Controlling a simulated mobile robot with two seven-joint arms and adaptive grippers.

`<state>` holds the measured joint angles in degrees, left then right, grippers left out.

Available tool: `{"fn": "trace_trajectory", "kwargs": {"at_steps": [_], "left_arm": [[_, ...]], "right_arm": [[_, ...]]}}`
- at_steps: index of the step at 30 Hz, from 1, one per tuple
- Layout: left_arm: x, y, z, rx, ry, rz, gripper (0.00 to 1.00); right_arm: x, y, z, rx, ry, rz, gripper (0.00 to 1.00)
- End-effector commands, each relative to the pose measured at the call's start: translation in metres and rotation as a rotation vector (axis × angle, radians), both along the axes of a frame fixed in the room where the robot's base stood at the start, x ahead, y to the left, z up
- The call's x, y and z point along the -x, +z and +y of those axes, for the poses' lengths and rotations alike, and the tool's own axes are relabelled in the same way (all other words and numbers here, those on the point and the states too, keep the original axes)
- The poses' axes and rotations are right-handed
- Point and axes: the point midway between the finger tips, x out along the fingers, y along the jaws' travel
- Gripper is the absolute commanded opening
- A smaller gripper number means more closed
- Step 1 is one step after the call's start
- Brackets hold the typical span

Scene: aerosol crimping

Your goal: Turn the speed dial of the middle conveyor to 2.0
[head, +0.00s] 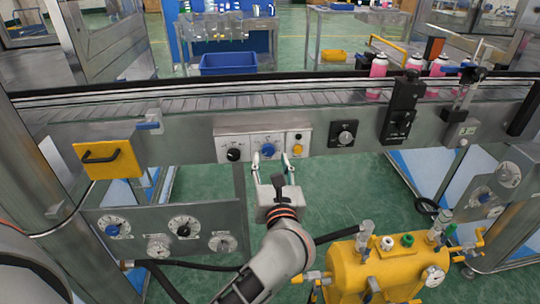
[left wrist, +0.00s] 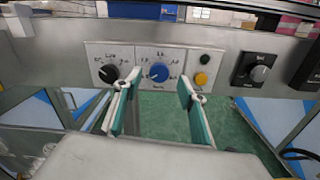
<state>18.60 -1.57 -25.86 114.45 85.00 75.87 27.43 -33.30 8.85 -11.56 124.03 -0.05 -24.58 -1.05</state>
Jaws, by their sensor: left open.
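A blue dial (head: 268,152) with a printed scale sits in the middle plate of a white panel on the conveyor's front; it also shows in the left wrist view (left wrist: 158,73). The scale numbers are too small to read surely. My left gripper (head: 269,160) is open just in front of it. In the left wrist view its two green-padded fingers (left wrist: 158,88) stand to either side of the dial, and it is not gripped. The conveyor (head: 180,120) runs across the picture. My right gripper is not in view.
Beside the blue dial are a black knob (head: 233,154) on the left and a yellow button (head: 298,149) on the right. Pink cans (head: 377,72) stand on the belt. A yellow tank (head: 375,270) stands at the lower right.

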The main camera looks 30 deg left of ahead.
Motion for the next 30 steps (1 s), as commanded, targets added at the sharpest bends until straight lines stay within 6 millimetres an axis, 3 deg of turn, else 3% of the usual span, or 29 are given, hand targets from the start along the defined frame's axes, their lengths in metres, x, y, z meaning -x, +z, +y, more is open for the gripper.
{"fn": "trace_trajectory", "kwargs": {"at_steps": [7, 18, 22, 23, 30], "left_arm": [[-0.025, -0.001, 0.017, -0.004, 0.001, 0.001, 0.41], [-0.029, -0.001, 0.02, -0.002, 0.001, 0.002, 0.41], [-0.029, -0.001, 0.02, -0.003, 0.001, 0.002, 0.07], [-0.029, -0.001, 0.02, -0.003, 0.001, 0.002, 0.03], [-0.029, 0.0, 0.02, -0.008, 0.001, 0.005, 0.03]], "right_arm": [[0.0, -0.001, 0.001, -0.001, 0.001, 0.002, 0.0], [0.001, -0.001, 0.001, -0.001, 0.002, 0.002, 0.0], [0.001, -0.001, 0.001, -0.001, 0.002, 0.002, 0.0], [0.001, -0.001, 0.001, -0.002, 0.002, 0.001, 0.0], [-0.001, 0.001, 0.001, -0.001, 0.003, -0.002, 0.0]]}}
